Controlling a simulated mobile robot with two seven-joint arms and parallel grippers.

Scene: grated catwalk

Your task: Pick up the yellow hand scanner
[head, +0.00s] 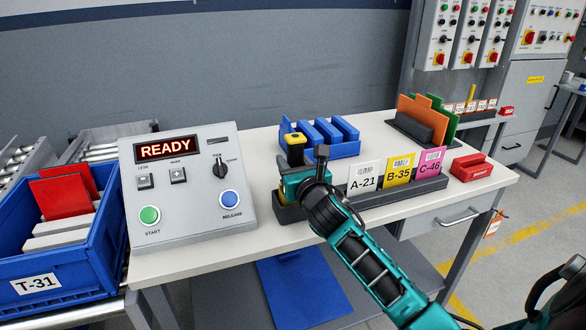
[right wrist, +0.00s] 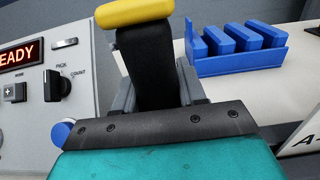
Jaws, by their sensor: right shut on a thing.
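The yellow hand scanner (head: 295,139) has a yellow head and a black handle, and is in front of the blue rack on the bench. In the right wrist view its yellow head (right wrist: 133,12) is at the top edge, with the black handle (right wrist: 149,65) running down between the fingers. My right gripper (head: 294,168) is shut on the handle, below the head. The gripper hides the handle's lower end in the head view. I cannot tell whether the scanner touches the dark holder (head: 289,214) below.
The control box (head: 186,216) reading READY stands close left. A blue rack (head: 340,149) of blue blocks is behind, and a card stand (head: 420,190) is at right. A red block (head: 470,168) lies farther right. The bench front (head: 230,247) is clear.

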